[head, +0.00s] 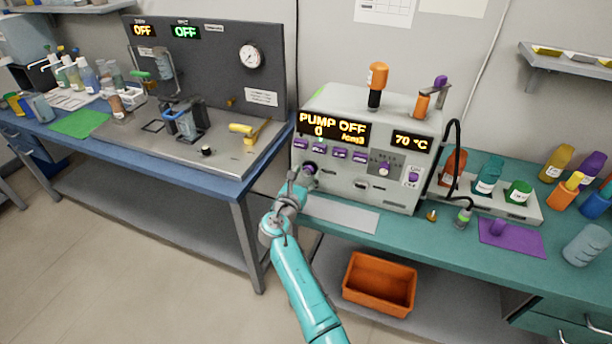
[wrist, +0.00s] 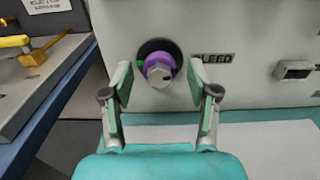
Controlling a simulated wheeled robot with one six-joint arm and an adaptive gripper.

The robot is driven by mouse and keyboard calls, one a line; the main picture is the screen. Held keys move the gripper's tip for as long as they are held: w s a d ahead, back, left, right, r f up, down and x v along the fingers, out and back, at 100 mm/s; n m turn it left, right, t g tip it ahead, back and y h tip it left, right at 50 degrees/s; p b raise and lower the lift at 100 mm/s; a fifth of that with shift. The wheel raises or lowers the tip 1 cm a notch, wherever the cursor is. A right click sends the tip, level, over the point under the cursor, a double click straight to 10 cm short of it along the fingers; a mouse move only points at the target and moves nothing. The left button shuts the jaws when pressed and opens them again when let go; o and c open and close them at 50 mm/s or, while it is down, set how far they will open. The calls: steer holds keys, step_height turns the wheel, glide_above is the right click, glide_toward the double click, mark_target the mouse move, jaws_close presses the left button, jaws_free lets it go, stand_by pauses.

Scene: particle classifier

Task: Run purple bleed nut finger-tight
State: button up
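The purple bleed nut (wrist: 158,68) sits on the front panel of the grey-white machine, left of a label that reads "BLEED" in part. It has a grey hex-shaped end and a dark ring behind it, with a bit of green at its left. In the head view the nut (head: 310,168) is at the lower left of the machine's face, partly behind my gripper. My gripper (wrist: 161,85) is open, with one finger to each side of the nut and slightly below it. No contact with the nut shows. The gripper also shows in the head view (head: 302,180).
The machine (head: 345,185) reads "PUMP OFF", 0 and 70 °C. A grey mat (head: 340,214) lies on the teal bench below the nut. A blue-edged bench (head: 225,165) with a yellow-handled tool (head: 242,129) stands left. An orange bin (head: 378,285) is under the bench.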

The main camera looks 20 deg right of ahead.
jaws_close()
steer(key=m, duration=0.4)
steer(key=shift+m, duration=0.4)
steer(key=m, duration=0.4)
steer(key=shift+m, duration=0.3)
steer(key=m, duration=0.5)
steer(key=shift+a, duration=0.1)
steer(key=shift+m, duration=2.4)
steer(key=shift+f, duration=0.1)
